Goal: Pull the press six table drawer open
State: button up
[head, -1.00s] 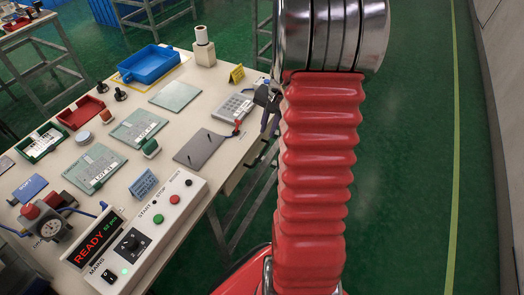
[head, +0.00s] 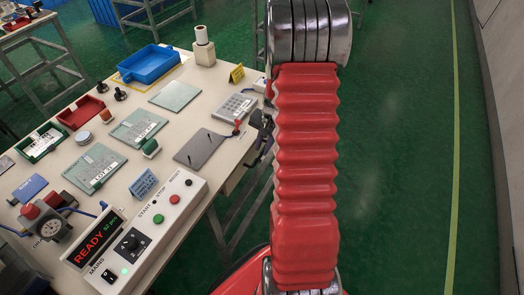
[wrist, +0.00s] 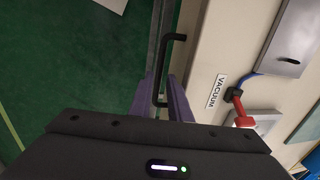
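The drawer's black bar handle (wrist: 165,72) shows in the wrist view, beside the cream table edge. My gripper (wrist: 163,97) has its two purple fingers on either side of the lower part of this handle. The fingers look apart, with a gap around the bar; contact with it is not clear. In the head view my gripper (head: 261,132) is at the table's right edge, partly hidden behind my red arm. The drawer front is mostly hidden there below the tabletop.
A red-handled vacuum valve (wrist: 237,104) is close to the gripper. Green floor right of the table is clear.

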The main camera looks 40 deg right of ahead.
aim_at(261, 154)
jog(key=shift+w+a+f, duration=0.1)
jog(key=shift+w+f, duration=0.05)
jog(key=shift+f, duration=0.65)
jog(key=shift+w+f, duration=0.15)
jog(key=shift+f, duration=0.65)
jog(key=shift+c, duration=0.2)
grip_shut()
